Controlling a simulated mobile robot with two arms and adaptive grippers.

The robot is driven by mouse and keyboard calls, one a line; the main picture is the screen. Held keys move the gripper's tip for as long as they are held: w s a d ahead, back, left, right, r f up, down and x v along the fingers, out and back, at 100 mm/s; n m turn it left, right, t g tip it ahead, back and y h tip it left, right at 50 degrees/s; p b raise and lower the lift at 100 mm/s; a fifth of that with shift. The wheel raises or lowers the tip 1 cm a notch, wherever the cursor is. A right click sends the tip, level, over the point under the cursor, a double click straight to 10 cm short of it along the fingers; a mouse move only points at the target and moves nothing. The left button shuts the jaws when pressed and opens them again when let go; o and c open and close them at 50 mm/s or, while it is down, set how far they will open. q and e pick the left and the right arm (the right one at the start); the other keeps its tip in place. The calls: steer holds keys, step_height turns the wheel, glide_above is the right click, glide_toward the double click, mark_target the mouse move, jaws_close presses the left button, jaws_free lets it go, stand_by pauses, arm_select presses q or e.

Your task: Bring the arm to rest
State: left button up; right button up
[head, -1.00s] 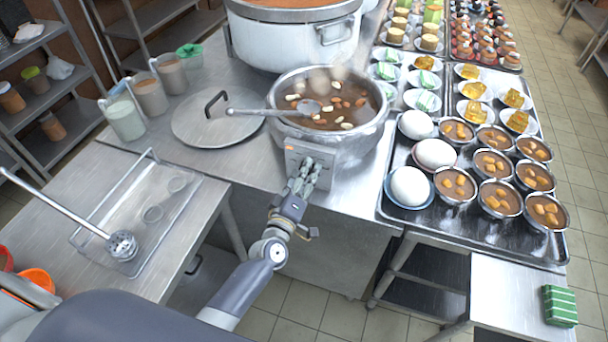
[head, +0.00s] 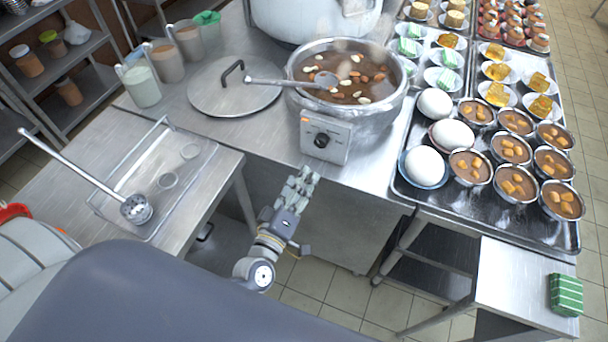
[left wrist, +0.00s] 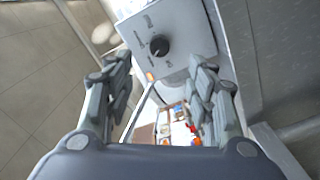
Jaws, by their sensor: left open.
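My left gripper (head: 301,180) is open and empty in front of the counter, below and apart from the control box (head: 325,138) of the bean pot. In the left wrist view its two fingers (left wrist: 163,100) stand wide apart. The black knob (head: 321,140) on the box is in plain view; it also shows past the fingers in the left wrist view (left wrist: 159,45). A small orange spot shows on the box. My right gripper is not in view.
The steaming bean pot (head: 347,110) holds a ladle (head: 326,80). A lid (head: 234,98) lies to its left. A side table with a long ladle (head: 136,208) is at left. Open floor lies below my gripper.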

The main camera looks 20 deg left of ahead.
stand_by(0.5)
arm_select(q)
steer(key=s+f+m+g, duration=0.3)
steer(key=s+f, duration=0.1)
steer(key=f, duration=0.6)
steer(key=s+f+m+g+h, duration=0.1)
steer(key=s+f+m+g, duration=0.3)
steer(key=f, duration=0.6)
steer(key=s+f+m+g, duration=0.15)
steer(key=s+f, duration=0.35)
steer(key=f, duration=0.5)
steer(key=s+a+f+m+g, duration=0.1)
steer(key=s+a+f+g, duration=0.1)
steer(key=s+f, duration=0.3)
steer(key=s+a+f+m+g+y, duration=0.1)
steer(key=s+f, duration=0.4)
steer(key=s, duration=0.7)
steer(key=s+a+f+m+g, duration=0.3)
steer(key=s+f+g, duration=0.2)
steer(key=s, duration=0.3)
steer(key=shift+s+f+y, duration=0.2)
steer(key=shift+s+y, duration=0.1)
steer(key=shift+s, duration=0.05)
steer(key=shift+m+g, duration=0.25)
